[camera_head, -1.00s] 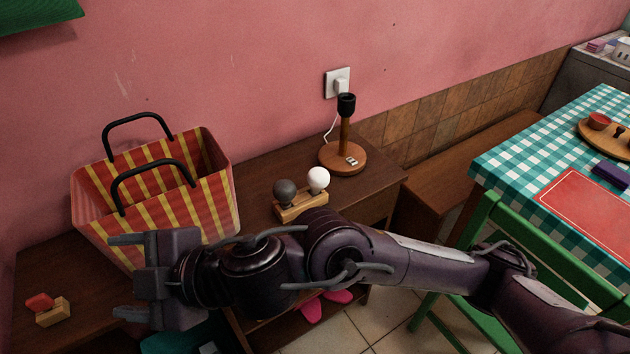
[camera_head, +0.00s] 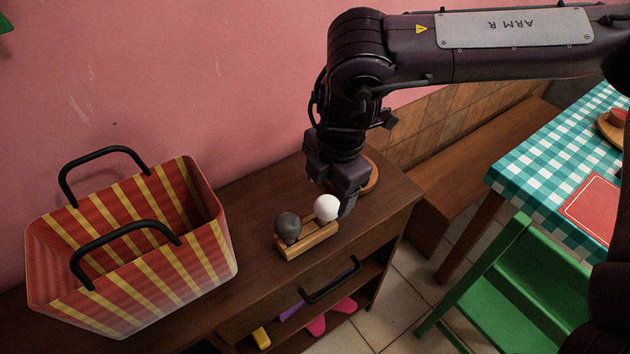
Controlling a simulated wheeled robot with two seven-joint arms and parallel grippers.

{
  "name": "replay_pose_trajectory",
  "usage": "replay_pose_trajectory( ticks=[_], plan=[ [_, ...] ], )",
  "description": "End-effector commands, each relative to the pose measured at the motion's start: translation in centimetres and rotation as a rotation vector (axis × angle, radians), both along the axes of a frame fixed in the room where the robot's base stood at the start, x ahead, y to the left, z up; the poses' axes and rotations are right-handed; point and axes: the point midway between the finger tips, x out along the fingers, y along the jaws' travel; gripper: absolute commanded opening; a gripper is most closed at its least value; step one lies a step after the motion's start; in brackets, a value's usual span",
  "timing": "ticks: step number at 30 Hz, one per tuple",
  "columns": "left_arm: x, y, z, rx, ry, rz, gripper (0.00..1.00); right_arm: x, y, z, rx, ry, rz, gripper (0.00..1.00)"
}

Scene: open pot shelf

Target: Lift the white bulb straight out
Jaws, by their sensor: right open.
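The white bulb (camera_head: 326,207) stands in the right end of a small wooden holder (camera_head: 309,243) on the brown cabinet. A dark grey bulb (camera_head: 288,227) stands beside it in the left end. My right gripper (camera_head: 345,208) points down just right of and behind the white bulb. It is open and holds nothing that I can see; its far finger is hidden. Whether a finger touches the bulb I cannot tell. My left gripper is out of view.
A red and yellow striped basket (camera_head: 135,285) with black handles stands left on the cabinet (camera_head: 255,200). The lamp's round wooden base (camera_head: 371,175) shows behind my gripper; my arm hides the rest. A green chair (camera_head: 500,290) and checkered table (camera_head: 540,160) stand right.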

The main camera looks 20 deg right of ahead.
Motion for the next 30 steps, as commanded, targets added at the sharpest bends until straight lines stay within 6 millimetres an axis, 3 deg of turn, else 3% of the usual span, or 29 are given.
replay_pose_trajectory(
  ticks=[3, 5, 12, 15, 19, 25, 29, 30],
  plan=[
    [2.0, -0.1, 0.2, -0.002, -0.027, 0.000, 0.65, 0.1, -0.8, 0.2, -0.012, 0.005, -0.025, 0.72],
    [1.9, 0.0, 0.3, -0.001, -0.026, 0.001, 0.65, 0.2, -0.9, -0.4, -0.015, 0.007, -0.028, 0.72],
    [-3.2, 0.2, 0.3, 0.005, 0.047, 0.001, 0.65, 0.5, -0.6, -3.0, -0.015, 0.006, -0.024, 0.72],
    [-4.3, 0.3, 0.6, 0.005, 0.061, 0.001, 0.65, 0.6, -0.5, -4.6, -0.017, 0.007, -0.023, 0.72],
    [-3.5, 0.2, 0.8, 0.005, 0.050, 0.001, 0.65, 0.9, -0.3, -6.5, -0.014, 0.006, -0.024, 0.72],
    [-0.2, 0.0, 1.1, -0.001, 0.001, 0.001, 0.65, 1.0, -0.3, -7.3, -0.012, 0.003, -0.024, 0.72],
    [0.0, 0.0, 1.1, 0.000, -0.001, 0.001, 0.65, 1.0, -0.3, -7.3, -0.012, 0.003, -0.024, 0.72],
    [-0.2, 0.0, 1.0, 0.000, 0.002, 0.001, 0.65, 1.0, -0.3, -7.3, -0.012, 0.003, -0.024, 0.66]
  ],
)
